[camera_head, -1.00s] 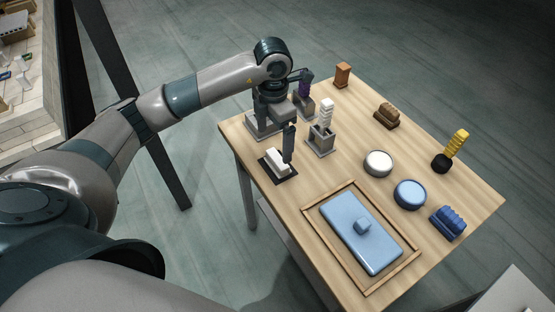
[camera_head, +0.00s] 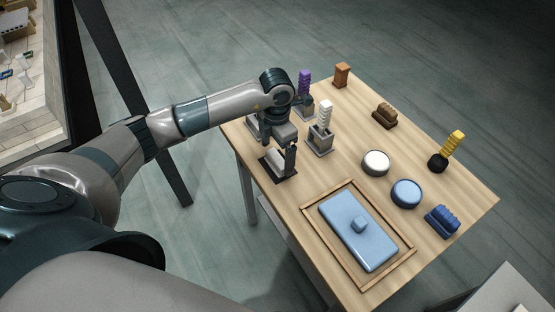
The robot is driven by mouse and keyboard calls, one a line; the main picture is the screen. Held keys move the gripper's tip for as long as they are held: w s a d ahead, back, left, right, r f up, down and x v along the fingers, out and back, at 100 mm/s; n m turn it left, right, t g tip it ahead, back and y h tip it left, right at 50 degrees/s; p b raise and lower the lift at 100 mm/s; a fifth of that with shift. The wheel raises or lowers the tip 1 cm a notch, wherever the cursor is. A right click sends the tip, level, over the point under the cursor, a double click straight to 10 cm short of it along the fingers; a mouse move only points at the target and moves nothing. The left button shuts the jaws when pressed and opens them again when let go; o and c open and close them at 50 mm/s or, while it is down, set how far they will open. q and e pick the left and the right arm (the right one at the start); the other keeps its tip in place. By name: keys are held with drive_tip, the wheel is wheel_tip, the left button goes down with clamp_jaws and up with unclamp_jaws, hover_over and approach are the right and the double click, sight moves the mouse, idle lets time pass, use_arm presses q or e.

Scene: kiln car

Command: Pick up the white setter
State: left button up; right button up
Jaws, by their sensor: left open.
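The white setter (camera_head: 277,164), a small pale block, lies on a dark mat (camera_head: 283,180) near the table's left edge. It is mostly hidden by my left gripper (camera_head: 278,158) in the head view. The left gripper is open and points down at the setter, with one finger at the setter's right side. The other finger is largely hidden, so I cannot tell whether either touches the setter. My right gripper is not in view.
Near the gripper, a grey holder (camera_head: 320,147) bears a white ridged piece (camera_head: 326,113); a purple ridged piece (camera_head: 305,80) stands behind. A wooden tray (camera_head: 384,279) with a blue slab (camera_head: 346,228) lies in front. White (camera_head: 376,161) and blue (camera_head: 406,192) round pieces lie right.

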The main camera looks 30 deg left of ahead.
sight(278, 158)
use_arm(q)
drive_tip(key=shift+d+f+p, duration=0.1)
drive_tip(key=shift+f+p, duration=0.25)
drive_tip(key=shift+f, duration=1.15)
drive_tip(key=shift+w, duration=0.1)
drive_tip(key=c, duration=1.2)
